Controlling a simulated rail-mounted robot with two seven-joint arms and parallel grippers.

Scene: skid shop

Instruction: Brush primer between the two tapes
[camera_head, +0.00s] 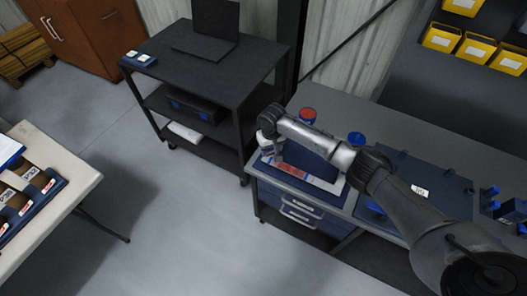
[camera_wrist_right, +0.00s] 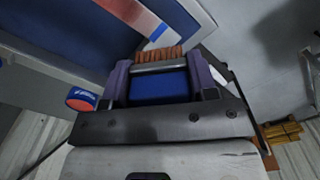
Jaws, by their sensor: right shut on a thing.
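My right gripper (camera_wrist_right: 160,82) is shut on a brush, whose blue handle (camera_wrist_right: 158,88) sits between the fingers in the right wrist view. Its orange-brown bristles (camera_wrist_right: 158,54) point away from the gripper. A blue panel (camera_wrist_right: 178,15) lies beyond, with a reddish band (camera_wrist_right: 128,10) edged by pale strips. The bristles are close to the band's end; I cannot tell whether they touch. In the head view my right gripper (camera_head: 268,148) is over the bench's left end, beside the reddish band (camera_head: 290,170) and a pale strip (camera_head: 322,184). My arm hides part of the panel.
A red-topped can (camera_head: 307,115) and a blue can (camera_head: 357,138) stand behind my arm on the workbench (camera_head: 345,112). A dark cart (camera_head: 255,62) holds a laptop (camera_head: 213,28). A pale table (camera_head: 72,160) is at left. Open floor (camera_head: 180,225) lies between.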

